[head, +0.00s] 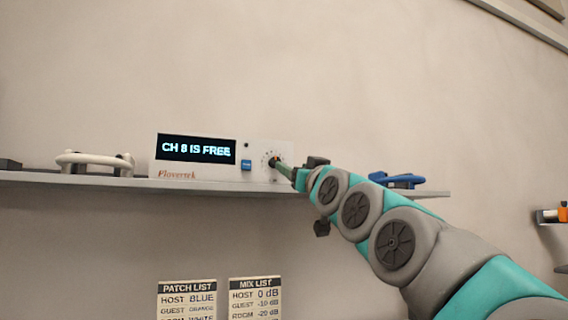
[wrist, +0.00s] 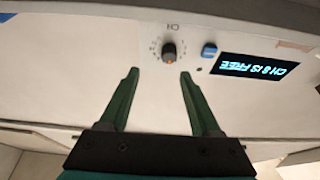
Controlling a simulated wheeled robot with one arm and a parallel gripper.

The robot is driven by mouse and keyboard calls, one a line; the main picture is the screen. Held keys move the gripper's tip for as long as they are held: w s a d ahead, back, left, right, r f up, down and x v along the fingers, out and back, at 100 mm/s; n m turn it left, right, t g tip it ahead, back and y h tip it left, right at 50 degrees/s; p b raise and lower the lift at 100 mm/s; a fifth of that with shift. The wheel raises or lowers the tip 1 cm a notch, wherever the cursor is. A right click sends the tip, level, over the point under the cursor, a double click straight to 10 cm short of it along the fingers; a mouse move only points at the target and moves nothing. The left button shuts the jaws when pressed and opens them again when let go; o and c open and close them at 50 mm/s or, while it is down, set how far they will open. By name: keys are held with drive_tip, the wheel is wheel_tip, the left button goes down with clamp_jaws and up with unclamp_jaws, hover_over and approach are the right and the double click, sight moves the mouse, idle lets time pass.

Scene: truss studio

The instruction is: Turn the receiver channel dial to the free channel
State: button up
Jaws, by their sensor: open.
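The receiver (head: 195,174) is a white box on a wall shelf, with a dark display (head: 196,148) reading "CH 8 IS FREE". Its dial (head: 272,162) sits at the right of the front, mostly hidden behind my gripper in the head view. In the wrist view the picture is upside down; the dial (wrist: 169,52) is a dark knob with an orange mark and a ring of numbers too small to read. My gripper (wrist: 158,73) is open, its two green fingers either side of the dial and slightly short of it in the picture. Nothing is between the fingers.
A blue button (head: 246,165) is left of the dial. The shelf (head: 110,181) also bears a white cable coil (head: 95,160) at left and a blue coil (head: 397,180) at right. Patch list (head: 187,300) and mix list (head: 255,298) signs hang below.

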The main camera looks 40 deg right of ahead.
drive_tip(key=w+r+n+p, duration=0.1)
drive_tip(key=w+r+p, duration=0.1)
drive_tip(key=w, duration=0.5)
drive_tip(key=shift+w+d+r, duration=0.15)
drive_tip(key=shift+d+r, duration=0.05)
drive_tip(key=shift+c, duration=0.2)
clamp_jaws()
idle(0.4)
